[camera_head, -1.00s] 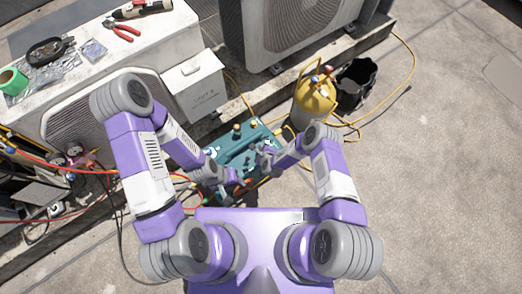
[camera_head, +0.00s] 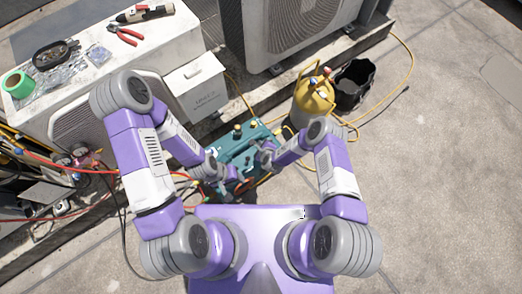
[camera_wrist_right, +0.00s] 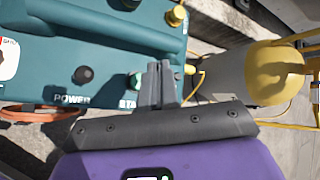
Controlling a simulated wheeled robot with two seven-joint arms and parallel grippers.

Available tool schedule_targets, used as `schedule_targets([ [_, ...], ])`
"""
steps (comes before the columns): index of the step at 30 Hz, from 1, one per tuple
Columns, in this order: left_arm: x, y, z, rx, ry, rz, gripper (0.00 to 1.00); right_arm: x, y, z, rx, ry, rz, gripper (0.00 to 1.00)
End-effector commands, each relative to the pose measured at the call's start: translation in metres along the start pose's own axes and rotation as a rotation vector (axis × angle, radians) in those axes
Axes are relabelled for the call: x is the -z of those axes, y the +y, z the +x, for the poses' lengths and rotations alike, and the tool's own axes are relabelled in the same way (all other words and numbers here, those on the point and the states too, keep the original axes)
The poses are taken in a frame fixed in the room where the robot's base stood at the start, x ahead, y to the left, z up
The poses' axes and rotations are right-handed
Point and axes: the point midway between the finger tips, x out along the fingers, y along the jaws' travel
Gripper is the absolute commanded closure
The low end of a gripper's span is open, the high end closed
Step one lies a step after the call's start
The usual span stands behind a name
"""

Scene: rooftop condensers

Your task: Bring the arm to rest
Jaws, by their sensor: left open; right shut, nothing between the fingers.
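My left gripper (camera_head: 232,174) is open and low over the near side of a teal machine (camera_head: 238,142) in the head view. My right gripper (camera_head: 263,149) is above the machine's right part, higher in the picture. In the right wrist view its two fingers (camera_wrist_right: 159,82) are together with nothing between them. They appear in front of the edge of the teal machine (camera_wrist_right: 95,60), beside a green button that they partly cover. Whether they touch it cannot be told. Both arms are bent, with their forearms pointing inward over the machine.
A yellow cylinder (camera_head: 312,100) and a black bucket (camera_head: 354,85) stand right of the machine. A white box (camera_head: 196,88) and condenser units stand behind. Pliers (camera_head: 125,35) and green tape (camera_head: 18,84) lie on the left unit. Hoses trail around; the right floor is clear.

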Motion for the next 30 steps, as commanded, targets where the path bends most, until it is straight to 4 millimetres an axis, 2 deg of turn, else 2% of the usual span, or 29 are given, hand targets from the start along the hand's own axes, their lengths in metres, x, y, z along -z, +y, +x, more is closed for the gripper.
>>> schedule_targets([
  [12,0.000,0.000,0.000,0.000,0.000,0.000,0.57,0.000,-0.001,-0.001,-0.002,0.000,-0.006,1.00],
  [14,0.000,0.000,-0.001,0.000,0.000,0.000,0.57,-0.001,-0.003,-0.004,-0.012,0.000,-0.032,1.00],
  [17,0.000,0.002,-0.004,0.000,0.000,0.000,0.57,-0.002,-0.009,-0.020,-0.060,0.001,-0.151,1.00],
  [20,-0.001,0.004,-0.010,0.000,0.000,0.000,0.57,-0.002,-0.017,-0.051,-0.147,-0.008,-0.367,1.00],
  [23,-0.001,0.006,-0.016,0.000,0.000,0.000,0.57,0.001,-0.023,-0.094,-0.256,-0.036,-0.629,1.00],
  [30,-0.001,0.011,-0.029,0.000,0.000,0.000,0.57,0.015,-0.025,-0.218,-0.512,-0.197,-1.209,1.00],
])
